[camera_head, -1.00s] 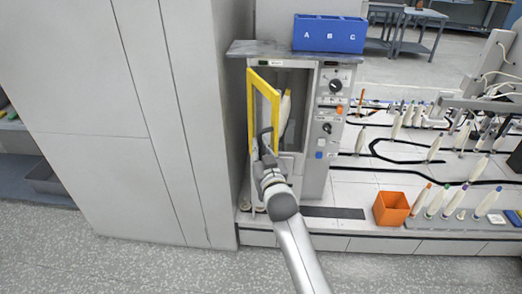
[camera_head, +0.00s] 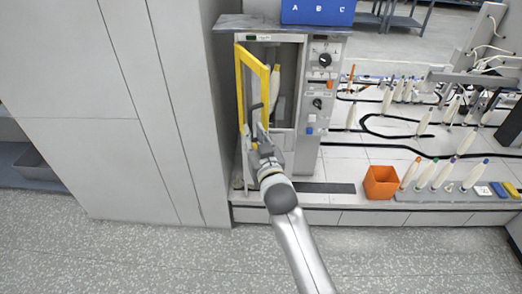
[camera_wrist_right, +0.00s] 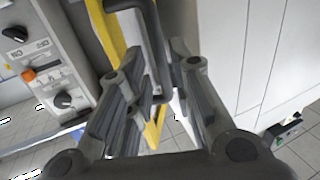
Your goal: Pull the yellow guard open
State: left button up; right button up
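The yellow guard (camera_head: 240,88) is a rectangular frame on the front left of the grey cabinet. It stands swung out from the opening, and a pale bobbin (camera_head: 273,88) shows behind it inside. In the right wrist view, the guard (camera_wrist_right: 107,32) runs behind the fingers, with its dark bar handle (camera_wrist_right: 155,45). My right gripper (camera_head: 257,132) is at the guard's lower part. In the right wrist view, my right gripper's fingers (camera_wrist_right: 158,75) are apart on either side of the handle, with gaps visible. My left gripper is not in view.
A blue A-B-C box (camera_head: 318,12) sits on the cabinet top. Knobs are on the control panel (camera_head: 318,85) to the right. An orange bin (camera_head: 381,182) and several bobbins stand further right. A tall grey wall panel (camera_head: 150,110) is close on the left; open floor lies in front.

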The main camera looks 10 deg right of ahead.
jog(key=s, duration=0.7)
jog(key=shift+s+d, duration=0.15)
jog(key=shift+d, duration=0.1)
